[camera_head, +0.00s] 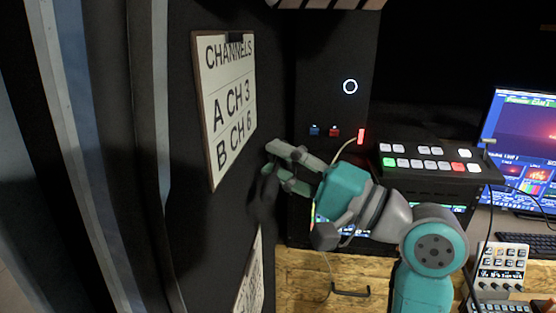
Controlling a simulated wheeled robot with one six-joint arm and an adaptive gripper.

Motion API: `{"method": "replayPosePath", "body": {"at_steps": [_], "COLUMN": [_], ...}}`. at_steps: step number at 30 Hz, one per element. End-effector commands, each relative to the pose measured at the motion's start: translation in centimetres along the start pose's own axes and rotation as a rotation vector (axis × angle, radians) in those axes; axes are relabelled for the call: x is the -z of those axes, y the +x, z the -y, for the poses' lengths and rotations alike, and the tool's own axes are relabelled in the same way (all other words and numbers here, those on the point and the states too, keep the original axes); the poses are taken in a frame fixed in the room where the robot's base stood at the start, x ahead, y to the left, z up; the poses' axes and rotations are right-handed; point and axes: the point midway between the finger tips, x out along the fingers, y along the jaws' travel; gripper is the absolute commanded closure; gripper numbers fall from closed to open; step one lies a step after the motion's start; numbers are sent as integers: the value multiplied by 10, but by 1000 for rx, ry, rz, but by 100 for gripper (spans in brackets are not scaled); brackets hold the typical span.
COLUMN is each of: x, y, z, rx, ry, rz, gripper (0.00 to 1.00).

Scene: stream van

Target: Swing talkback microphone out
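My gripper (272,160) is at the middle of the head view, at the end of my teal and grey arm. Its fingers point left, close to the dark wall panel. The two fingers look somewhat apart, but the dark background hides whether anything is between them. I cannot make out a talkback microphone for certain. It may be hidden behind my gripper and arm, or lost against the dark panel.
A "CHANNELS" board (229,100) hangs on the left wall, close to my gripper. Behind my arm stands a black cabinet (325,60). A button panel (440,163), a monitor (525,150) and a small mixer (502,267) are at the right. A wooden surface (300,270) lies below.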

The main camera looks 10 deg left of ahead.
Motion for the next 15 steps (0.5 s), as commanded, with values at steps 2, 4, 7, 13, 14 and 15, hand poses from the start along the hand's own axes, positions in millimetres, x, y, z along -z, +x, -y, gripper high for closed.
{"method": "replayPosePath", "body": {"at_steps": [2,4,7,13,14,15], "x": [0,0,0,0,0,0], "y": [5,7,8,7,7,7], "z": [0,0,0,0,0,0], "rx": [0,0,0,0,0,0], "ry": [0,0,0,0,0,0], "rz": [1,1,0,0,0,0], "gripper": [67,67,67,77,85,95]}}
